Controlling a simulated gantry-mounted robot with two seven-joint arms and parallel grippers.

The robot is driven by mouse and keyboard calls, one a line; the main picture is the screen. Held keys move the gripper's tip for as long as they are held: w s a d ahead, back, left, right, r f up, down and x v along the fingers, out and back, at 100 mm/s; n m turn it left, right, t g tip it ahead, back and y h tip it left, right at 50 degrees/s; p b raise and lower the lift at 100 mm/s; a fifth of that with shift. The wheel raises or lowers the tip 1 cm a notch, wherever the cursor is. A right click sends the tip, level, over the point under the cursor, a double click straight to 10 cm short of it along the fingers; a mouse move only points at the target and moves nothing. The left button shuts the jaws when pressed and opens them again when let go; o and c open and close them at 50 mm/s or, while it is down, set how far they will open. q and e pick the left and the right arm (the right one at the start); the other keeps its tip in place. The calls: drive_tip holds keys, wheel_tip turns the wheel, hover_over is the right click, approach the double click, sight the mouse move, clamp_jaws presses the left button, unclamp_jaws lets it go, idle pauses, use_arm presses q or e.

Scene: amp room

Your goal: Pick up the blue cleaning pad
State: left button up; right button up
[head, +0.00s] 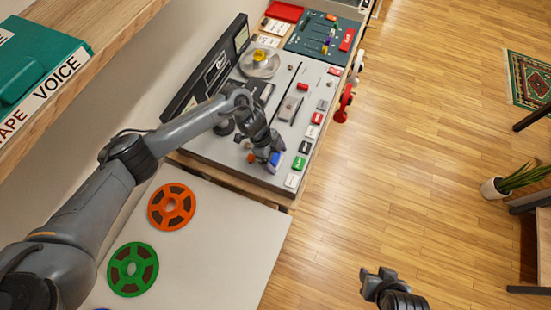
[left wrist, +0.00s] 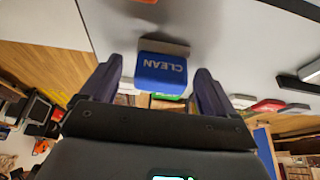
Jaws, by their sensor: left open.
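The blue cleaning pad (left wrist: 160,74) sits on the grey deck surface (left wrist: 115,25), with white "CLEAN" lettering on the side facing the left wrist camera. My left gripper (left wrist: 158,66) is open, with one dark finger on each side of the pad. A gap shows between the pad and each finger. In the head view, a small part of the blue pad (head: 275,159) shows beside my left gripper (head: 263,153), which hides the rest. My right gripper (head: 378,276) is low in the head view, over the floor, far from the pad; its finger opening is unclear.
The grey console (head: 290,120) has coloured buttons along its right edge. A green button (head: 298,163) lies close to the pad. Orange (head: 171,207) and green (head: 133,269) reels lie on the pale table. A shelf (head: 110,20) juts out at upper left.

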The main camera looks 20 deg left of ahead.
sight(276, 157)
use_arm(q)
drive_tip(key=c, duration=1.1)
drive_tip(key=shift+r+p, duration=0.65)
drive_tip(key=shift+r, duration=4.4)
drive_tip(key=shift+c, duration=0.2)
